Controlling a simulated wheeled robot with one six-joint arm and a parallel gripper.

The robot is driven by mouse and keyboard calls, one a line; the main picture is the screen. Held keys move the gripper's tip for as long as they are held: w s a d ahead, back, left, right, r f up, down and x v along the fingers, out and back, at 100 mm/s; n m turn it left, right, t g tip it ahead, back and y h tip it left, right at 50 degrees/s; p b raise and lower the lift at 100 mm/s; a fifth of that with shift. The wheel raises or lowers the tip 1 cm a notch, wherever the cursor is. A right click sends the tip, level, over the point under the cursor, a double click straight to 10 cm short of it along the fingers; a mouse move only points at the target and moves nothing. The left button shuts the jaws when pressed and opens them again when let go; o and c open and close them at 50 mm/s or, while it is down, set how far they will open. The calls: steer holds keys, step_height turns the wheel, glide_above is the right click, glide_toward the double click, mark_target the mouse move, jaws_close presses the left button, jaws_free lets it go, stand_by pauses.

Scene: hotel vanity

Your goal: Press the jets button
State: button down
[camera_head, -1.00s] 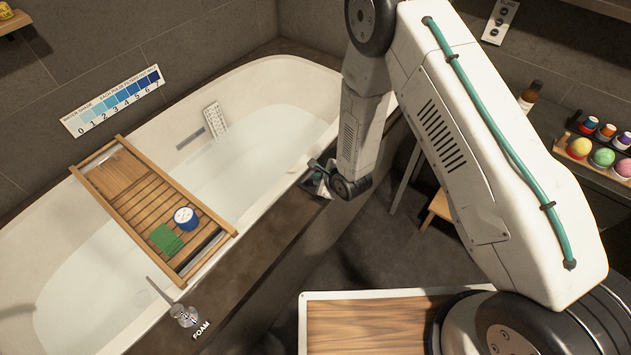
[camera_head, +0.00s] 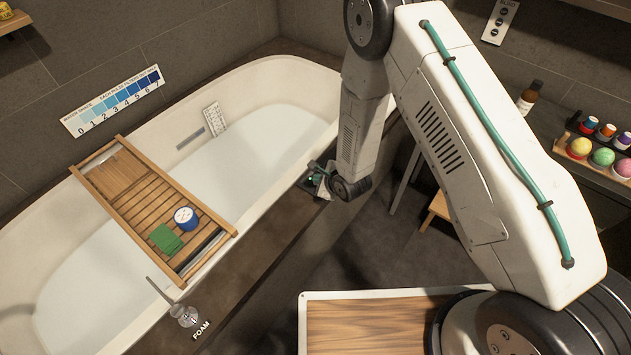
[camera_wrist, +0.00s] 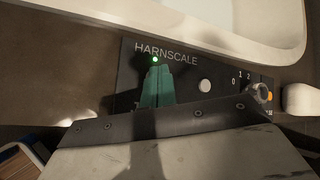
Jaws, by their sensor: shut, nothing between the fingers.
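In the wrist view a dark control panel (camera_wrist: 190,66) marked HARNSCALE lies on the tub's ledge. A small green light (camera_wrist: 155,59) glows on it. A white round button (camera_wrist: 204,86) and a metal knob (camera_wrist: 259,92) beside a 0, 1, 2 scale show to the right. My gripper (camera_wrist: 157,72) is shut and empty, its teal fingers over the panel just below the green light. The fingers hide what lies under them, and I cannot tell whether they touch it. No jets label is readable. In the head view my gripper (camera_head: 318,182) is at the tub's right ledge.
The bathtub (camera_head: 262,70) holds water, with a wooden tray (camera_head: 118,178) across it carrying a white-and-blue round item (camera_head: 185,218) and a green cloth (camera_head: 165,240). A lever marked FOAM (camera_head: 186,316) stands on the near ledge. A small wooden stool (camera_head: 437,210) is beyond my arm.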

steer(key=shift+r, duration=0.75)
steer(key=shift+r, duration=2.5)
